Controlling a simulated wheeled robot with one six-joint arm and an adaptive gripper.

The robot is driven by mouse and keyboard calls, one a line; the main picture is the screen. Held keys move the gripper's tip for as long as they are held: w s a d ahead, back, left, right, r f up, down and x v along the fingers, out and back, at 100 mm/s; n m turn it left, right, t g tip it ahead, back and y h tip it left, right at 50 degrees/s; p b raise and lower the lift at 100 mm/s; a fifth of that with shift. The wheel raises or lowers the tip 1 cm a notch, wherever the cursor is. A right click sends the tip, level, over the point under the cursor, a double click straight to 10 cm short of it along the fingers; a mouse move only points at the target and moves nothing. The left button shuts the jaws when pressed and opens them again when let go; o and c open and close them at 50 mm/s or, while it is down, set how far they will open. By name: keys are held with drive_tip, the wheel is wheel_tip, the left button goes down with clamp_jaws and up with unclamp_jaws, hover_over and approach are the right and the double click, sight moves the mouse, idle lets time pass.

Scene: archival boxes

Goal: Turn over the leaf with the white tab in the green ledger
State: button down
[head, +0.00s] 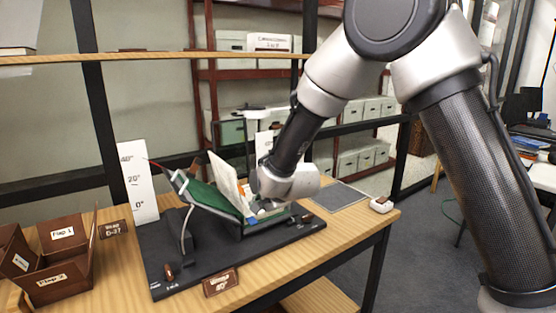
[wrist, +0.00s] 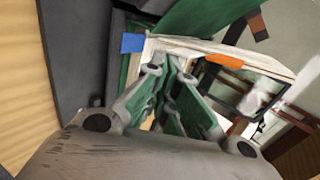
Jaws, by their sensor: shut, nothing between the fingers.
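The green ledger (head: 207,196) lies open on a black stand on the table, its left cover propped up at a slant. A cream leaf or group of leaves (head: 228,178) stands steeply up from it. My gripper (head: 256,188) is just right of these leaves, low over the ledger's right side. In the wrist view my gripper (wrist: 168,75) is shut and empty, its fingertips close to the page edges (wrist: 190,44). A blue tab (wrist: 132,43) and an orange tab (wrist: 225,61) show there. I cannot make out the white tab.
A white angle scale (head: 138,186) stands at the back left. Brown open boxes (head: 55,262) sit at the left. A grey pad (head: 339,196) and a small white device (head: 381,204) lie at the right.

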drive_tip(key=shift+a, duration=0.1)
drive_tip(key=s+d+r, duration=0.3)
drive_tip(key=s+d, duration=0.1)
drive_tip(key=d, duration=0.2)
drive_tip(key=shift+s+d, duration=0.15)
idle(0.7)
drive_tip(key=shift+r, duration=0.1)
